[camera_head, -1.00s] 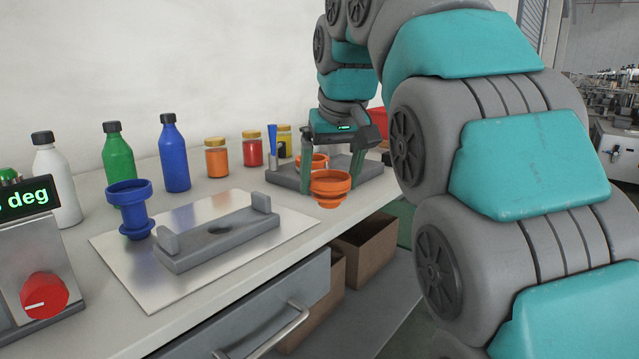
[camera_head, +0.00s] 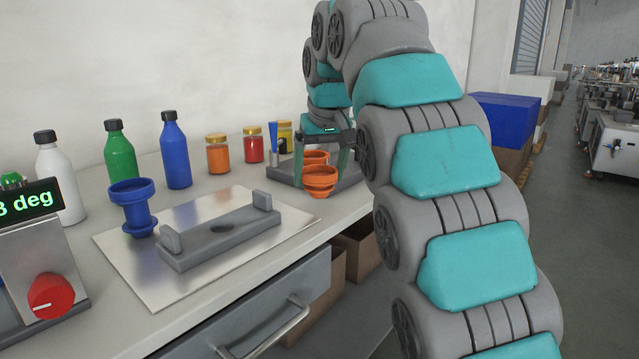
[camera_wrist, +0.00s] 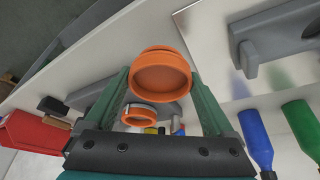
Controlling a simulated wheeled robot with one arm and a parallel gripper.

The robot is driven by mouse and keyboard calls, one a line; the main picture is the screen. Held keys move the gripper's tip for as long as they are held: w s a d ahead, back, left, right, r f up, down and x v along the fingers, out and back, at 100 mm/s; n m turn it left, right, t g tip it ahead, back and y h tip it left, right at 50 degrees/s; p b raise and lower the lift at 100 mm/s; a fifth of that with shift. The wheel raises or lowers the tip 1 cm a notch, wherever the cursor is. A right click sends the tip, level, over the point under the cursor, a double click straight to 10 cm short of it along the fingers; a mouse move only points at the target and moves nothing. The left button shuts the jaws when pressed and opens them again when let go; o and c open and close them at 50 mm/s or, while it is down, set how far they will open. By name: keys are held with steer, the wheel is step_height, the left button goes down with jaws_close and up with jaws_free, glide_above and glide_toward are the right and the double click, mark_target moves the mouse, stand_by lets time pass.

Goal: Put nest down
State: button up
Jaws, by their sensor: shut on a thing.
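My gripper (camera_head: 320,176) is shut on an orange stepped, cup-like nest (camera_head: 319,187), with one green finger on each side. In the wrist view the held nest (camera_wrist: 160,77) shows its round hollow between the fingers. In the head view it is at the front edge of a grey holder (camera_head: 350,181) on the bench; I cannot tell whether it touches anything below. A second, smaller-looking orange piece (camera_head: 315,156) is just behind it and also shows in the wrist view (camera_wrist: 138,115). A blue nest-like piece (camera_head: 132,207) stands upright at the left.
A grey fixture (camera_head: 220,238) with two end posts and a round hole lies on a metal plate (camera_head: 130,275). Bottles and jars (camera_head: 218,153) line the wall side. A digital display unit with a red knob (camera_head: 50,297) stands at the left.

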mark_target(320, 187)
steer(key=shift+f, duration=1.15)
steer(key=shift+f, duration=0.15)
steer(key=shift+f, duration=0.25)
steer(key=o, duration=1.1)
steer(key=shift+r, duration=0.15)
